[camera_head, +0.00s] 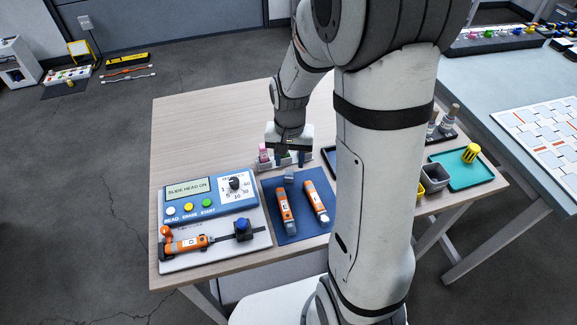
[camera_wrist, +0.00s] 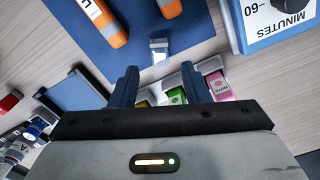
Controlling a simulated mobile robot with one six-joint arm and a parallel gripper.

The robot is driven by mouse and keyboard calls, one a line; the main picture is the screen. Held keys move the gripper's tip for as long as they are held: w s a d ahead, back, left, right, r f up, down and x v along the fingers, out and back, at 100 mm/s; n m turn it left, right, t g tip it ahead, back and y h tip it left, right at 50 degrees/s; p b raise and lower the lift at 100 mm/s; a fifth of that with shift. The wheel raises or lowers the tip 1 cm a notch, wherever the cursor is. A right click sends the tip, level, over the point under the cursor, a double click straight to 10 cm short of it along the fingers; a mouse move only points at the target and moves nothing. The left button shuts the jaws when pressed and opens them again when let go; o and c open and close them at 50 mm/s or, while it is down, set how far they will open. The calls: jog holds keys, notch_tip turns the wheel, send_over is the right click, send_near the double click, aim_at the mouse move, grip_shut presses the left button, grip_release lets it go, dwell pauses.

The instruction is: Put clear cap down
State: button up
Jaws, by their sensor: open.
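My gripper (camera_head: 291,156) points down over the back edge of the blue mat, in front of the small rack. Its two fingers stand apart and hold nothing in the wrist view (camera_wrist: 160,76). A small pale grey, see-through-looking cap (camera_head: 289,177) is at the mat's back edge, just below and in front of the fingertips. In the wrist view the cap (camera_wrist: 159,47) lies beyond the fingertips, roughly centred between them, with a visible gap. The blue mat (camera_head: 305,229) also holds two orange-and-grey sensors (camera_head: 284,209) (camera_head: 316,202), apart from the cap.
A rack with pink (camera_wrist: 217,85) and green (camera_wrist: 177,97) labelled items stands close by the fingers. A teal tray (camera_head: 463,172) with a yellow object is at right. My arm hides the table's middle right.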

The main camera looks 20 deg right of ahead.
aim_at(290, 173)
notch_tip(290, 173, up, 7)
jog(key=s+r+n+t, duration=0.2)
jog(key=s+r+n, duration=0.2)
jog(key=s, duration=1)
notch_tip(290, 173, up, 3)
jog(key=shift+a+r+p, duration=0.2)
jog(key=shift+a+p, duration=0.05)
jog(key=shift+p, duration=0.05)
jog(key=shift+r, duration=0.1)
